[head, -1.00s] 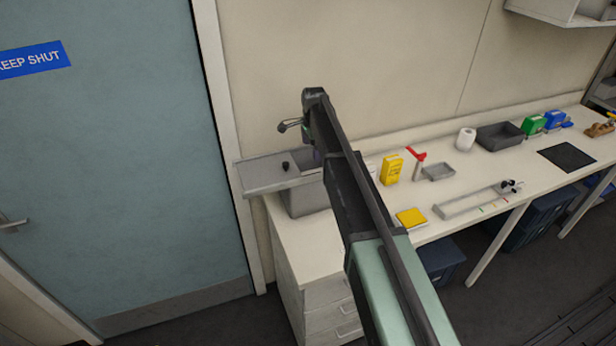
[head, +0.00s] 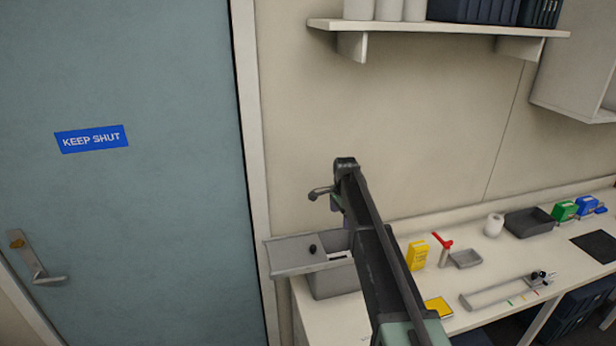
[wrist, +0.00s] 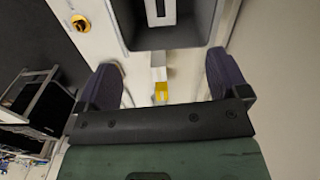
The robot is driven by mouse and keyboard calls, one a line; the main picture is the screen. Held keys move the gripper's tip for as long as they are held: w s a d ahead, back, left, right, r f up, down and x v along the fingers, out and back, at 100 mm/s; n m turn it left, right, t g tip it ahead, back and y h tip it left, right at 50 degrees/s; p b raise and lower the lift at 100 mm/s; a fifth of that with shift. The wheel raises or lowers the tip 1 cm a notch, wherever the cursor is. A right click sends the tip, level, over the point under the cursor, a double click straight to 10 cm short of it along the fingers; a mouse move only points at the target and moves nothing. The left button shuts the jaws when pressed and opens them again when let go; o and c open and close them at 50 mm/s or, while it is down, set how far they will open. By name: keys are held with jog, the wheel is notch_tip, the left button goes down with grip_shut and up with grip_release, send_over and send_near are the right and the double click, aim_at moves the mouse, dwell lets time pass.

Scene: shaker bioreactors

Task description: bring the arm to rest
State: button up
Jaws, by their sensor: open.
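My arm (head: 375,250) reaches from the bottom of the head view up to its elbow-like top end near the wall, above the left end of the bench. My gripper (wrist: 165,82) shows in the wrist view with its two dark purple fingers wide apart and nothing held between them. In the head view the gripper is mostly hidden behind the arm. Below the gripper, in the wrist view, are a grey basin (wrist: 200,38) and a small yellow item (wrist: 161,92) seen between the fingers, apart from them.
A grey basin with a ledge (head: 290,262) stands at the bench's left end, close under the arm. A yellow box (head: 416,255), a red-topped item (head: 442,243), a small grey tray (head: 466,259) and a larger dark tray (head: 530,222) stand rightward. A shelf (head: 440,28) hangs above. A door (head: 120,210) is left.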

jog(key=s+f+n+b, duration=0.5)
jog(key=s, duration=0.7)
jog(key=s+f+n+b, duration=0.4)
jog(key=s+f+b, duration=0.2)
jog(key=s, duration=0.7)
jog(key=s+f+n+b, duration=0.5)
jog(key=s+f+b, duration=0.1)
jog(key=s, duration=0.7)
jog(key=shift+n, duration=0.3)
jog(key=shift+f, duration=0.15)
